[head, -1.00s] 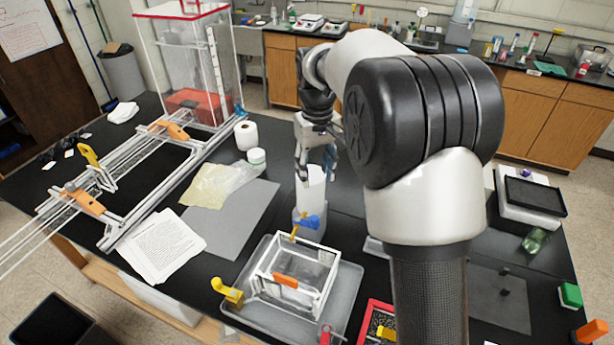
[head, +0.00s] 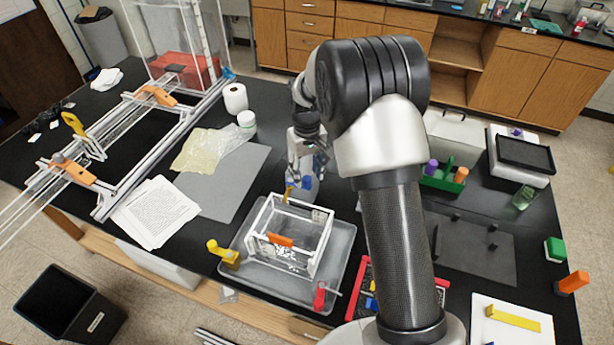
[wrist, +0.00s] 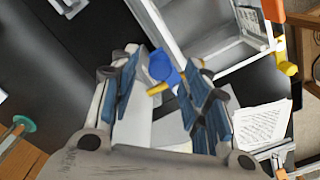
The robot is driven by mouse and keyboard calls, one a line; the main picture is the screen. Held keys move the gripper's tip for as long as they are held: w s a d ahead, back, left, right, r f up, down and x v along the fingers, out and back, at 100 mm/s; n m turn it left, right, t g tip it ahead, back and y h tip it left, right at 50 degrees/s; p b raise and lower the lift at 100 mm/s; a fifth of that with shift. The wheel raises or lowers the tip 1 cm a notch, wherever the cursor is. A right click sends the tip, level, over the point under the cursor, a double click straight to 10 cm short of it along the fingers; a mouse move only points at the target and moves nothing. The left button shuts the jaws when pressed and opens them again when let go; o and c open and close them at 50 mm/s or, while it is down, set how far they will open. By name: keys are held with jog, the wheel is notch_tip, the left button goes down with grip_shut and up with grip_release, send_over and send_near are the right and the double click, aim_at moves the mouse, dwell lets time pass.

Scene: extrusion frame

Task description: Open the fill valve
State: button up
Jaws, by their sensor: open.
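A blue valve part (wrist: 163,66) shows in the wrist view just beyond my fingertips, with a short yellow piece (wrist: 158,88) beside it. In the head view the blue part (head: 307,183) is at the back edge of the clear-walled tank with a white frame (head: 318,215), partly hidden by my gripper. My gripper (head: 306,160) is open and points down above it.
The tank stands in a grey tray (head: 338,262). A yellow clamp (head: 225,252) and a red clamp (head: 321,297) are at its front. Papers (head: 155,212) and a grey mat (head: 235,185) lie left. A green caddy (head: 443,178) stands right of my arm.

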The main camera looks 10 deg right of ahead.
jog(key=shift+f, duration=1)
grip_shut()
